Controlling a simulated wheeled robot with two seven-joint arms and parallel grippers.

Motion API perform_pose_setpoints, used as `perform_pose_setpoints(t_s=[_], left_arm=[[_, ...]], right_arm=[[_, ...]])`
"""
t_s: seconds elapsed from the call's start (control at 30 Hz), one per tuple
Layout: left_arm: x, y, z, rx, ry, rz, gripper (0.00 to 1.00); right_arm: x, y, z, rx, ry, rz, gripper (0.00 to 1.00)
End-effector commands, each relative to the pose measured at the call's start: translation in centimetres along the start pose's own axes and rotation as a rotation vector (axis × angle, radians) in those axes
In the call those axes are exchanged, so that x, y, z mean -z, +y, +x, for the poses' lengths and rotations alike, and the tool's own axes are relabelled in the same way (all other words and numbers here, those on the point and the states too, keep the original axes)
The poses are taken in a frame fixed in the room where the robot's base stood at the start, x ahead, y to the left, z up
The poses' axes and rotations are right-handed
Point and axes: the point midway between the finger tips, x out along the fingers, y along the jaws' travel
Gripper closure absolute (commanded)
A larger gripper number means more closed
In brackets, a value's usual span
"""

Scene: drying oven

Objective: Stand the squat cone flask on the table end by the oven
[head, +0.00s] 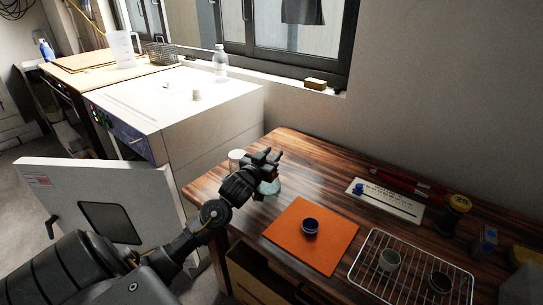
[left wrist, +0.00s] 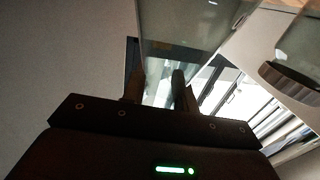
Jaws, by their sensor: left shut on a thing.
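The squat cone flask (head: 270,188) is pale clear glass, at the table's left end by the oven. In the head view my left gripper (head: 268,157) is over it and hides its upper part. The gripper is shut on the flask. In the left wrist view clear glass (left wrist: 187,35) stands between and beyond the two fingers (left wrist: 157,88). I cannot tell whether the flask's base touches the wood or is just above it. The dark wooden table (head: 312,160) has bare wood around the flask. My right gripper is not in view.
A pale jar (head: 236,160) stands close left of the gripper. The white oven (head: 205,120) has its door (head: 155,205) open. A wire rack (head: 367,285) with small cups is at front right.

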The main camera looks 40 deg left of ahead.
Motion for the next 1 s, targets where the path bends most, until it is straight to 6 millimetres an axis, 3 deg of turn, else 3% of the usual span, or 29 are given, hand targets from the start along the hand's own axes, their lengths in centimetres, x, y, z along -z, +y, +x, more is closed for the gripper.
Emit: perform_pose_setpoints(t_s=[0.3,0.33,0.47,0.8,1.0], left_arm=[[-0.2,0.0,0.0,0.000,0.001,-0.001,1.00],[-0.2,0.0,0.0,0.000,0.000,0.000,0.67],[-0.1,0.0,0.0,0.000,0.000,0.000,0.50],[0.2,0.0,-0.1,0.000,0.001,0.000,0.49],[-0.1,0.0,-3.0,-0.001,-0.001,0.000,0.49]], right_arm=[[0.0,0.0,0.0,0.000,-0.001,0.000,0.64],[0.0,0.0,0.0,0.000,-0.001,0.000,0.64],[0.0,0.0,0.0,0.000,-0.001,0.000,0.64],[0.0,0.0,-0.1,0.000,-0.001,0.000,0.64],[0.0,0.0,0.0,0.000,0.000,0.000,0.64]])
